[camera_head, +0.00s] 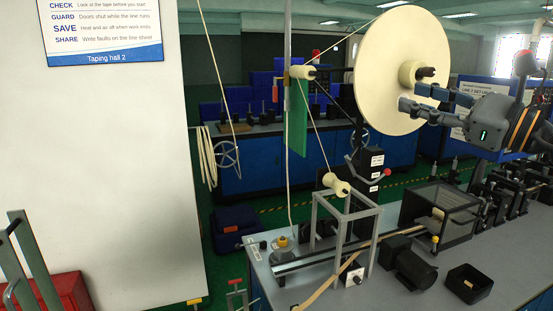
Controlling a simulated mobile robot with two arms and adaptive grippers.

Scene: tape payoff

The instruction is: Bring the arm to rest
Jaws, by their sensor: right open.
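My right gripper (411,97) comes in from the right at the upper right. Its dark fingers are apart and nothing shows between them. The fingers overlap the right part of a large cream reel disc (385,60) in the picture; I cannot tell whether they touch it. The dark-tipped hub (425,73) of the reel is just above the fingers. A pale tape runs from the reel over an upper roller (303,72) and down to a lower roller (337,186). My left gripper is not in view.
The grey bench (420,293) below carries a metal frame (345,225), a dark motor (414,269), a black bin (468,284) and a clear-sided guard box (440,212). A red-knobbed lever (525,63) stands close by my right gripper. A white panel (110,180) fills the left.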

